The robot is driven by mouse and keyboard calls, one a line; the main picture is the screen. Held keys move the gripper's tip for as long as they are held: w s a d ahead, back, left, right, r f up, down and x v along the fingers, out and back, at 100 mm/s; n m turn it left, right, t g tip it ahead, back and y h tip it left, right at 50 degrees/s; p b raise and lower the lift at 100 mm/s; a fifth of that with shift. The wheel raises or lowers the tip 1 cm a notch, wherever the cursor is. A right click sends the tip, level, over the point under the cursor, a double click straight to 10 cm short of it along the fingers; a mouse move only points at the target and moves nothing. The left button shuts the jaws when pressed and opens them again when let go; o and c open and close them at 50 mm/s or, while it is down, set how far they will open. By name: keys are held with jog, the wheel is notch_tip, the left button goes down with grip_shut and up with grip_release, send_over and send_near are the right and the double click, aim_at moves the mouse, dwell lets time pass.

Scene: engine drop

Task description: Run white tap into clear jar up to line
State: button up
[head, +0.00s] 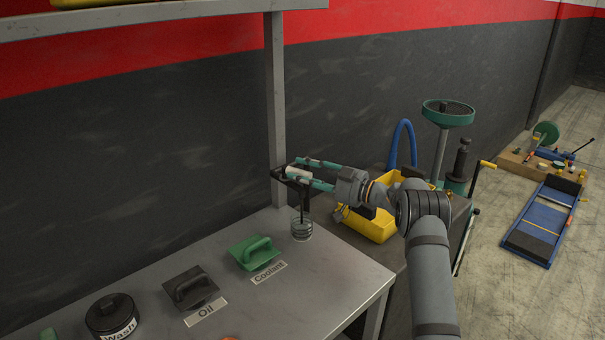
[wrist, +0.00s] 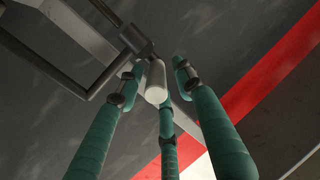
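The white tap (head: 298,172) is a short white handle on a dark pipe fitting by the shelf post; it also shows in the wrist view (wrist: 156,82). My gripper (head: 308,173) has its green fingers spread around the white handle. In the wrist view, a gap shows between the handle and the right finger. The clear jar (head: 301,230) stands upright on the bench below the tap, with a dark spout or tube above it or reaching into it. Its fill line and liquid level are too small to make out.
On the grey bench (head: 330,265) are a green lidded coolant container (head: 254,252), a dark oil one (head: 190,288) and a black wash pot (head: 111,315). The shelf post (head: 275,110) rises close to the tap. A yellow bin (head: 372,225) lies right of the bench.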

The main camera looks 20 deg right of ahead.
jog(key=shift+d+f, duration=0.1)
jog(key=shift+s+d, duration=0.15)
jog(key=shift+s, duration=0.05)
jog(key=v, duration=1.1)
jog(key=shift+s+d, duration=0.15)
jog(key=shift+s, duration=0.05)
dwell(6.4)
